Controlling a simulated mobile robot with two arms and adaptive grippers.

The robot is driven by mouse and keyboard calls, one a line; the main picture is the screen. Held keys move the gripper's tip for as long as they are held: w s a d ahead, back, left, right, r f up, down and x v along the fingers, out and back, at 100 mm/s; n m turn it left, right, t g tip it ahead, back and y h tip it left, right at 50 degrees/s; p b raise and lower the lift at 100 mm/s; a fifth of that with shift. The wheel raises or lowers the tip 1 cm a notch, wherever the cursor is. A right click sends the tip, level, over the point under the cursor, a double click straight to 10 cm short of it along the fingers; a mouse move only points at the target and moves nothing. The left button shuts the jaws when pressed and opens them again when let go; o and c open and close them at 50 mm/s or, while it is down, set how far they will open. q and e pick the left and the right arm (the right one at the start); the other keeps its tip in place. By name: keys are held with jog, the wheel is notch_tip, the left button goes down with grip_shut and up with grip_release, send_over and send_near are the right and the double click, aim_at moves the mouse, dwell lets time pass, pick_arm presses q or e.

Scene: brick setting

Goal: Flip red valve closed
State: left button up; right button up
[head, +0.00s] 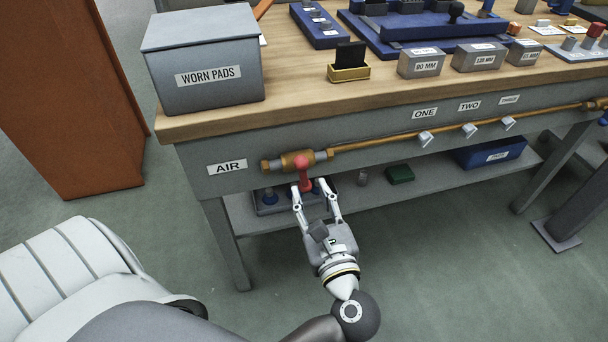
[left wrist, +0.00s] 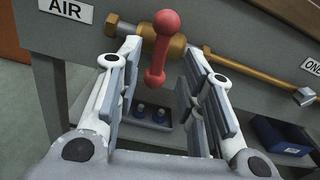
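The red valve handle (head: 303,172) is on a brass valve body (head: 294,160) on the bench's front apron, beside the AIR label (head: 227,168). In the head view the handle points downward from the brass pipe. In the left wrist view the red handle (left wrist: 161,50) hangs with its round top end over the brass body and its lower end between my fingers. My left gripper (head: 314,190) is just below and in front of the handle. Its fingers (left wrist: 160,85) are spread on either side, with visible gaps to the handle. My right gripper is not in view.
The bench (head: 320,124) carries a grey WORN PADS box (head: 205,65) at its left end. The brass pipe (head: 380,137) runs right past small silver levers. A lower shelf (head: 440,168) holds a tray, a green block (head: 399,174) and a blue bin (head: 492,153).

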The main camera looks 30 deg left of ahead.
aim_at(304, 177)
pick_arm(q)
jog(key=x, duration=0.7)
jog(key=shift+w, duration=0.1)
grip_shut()
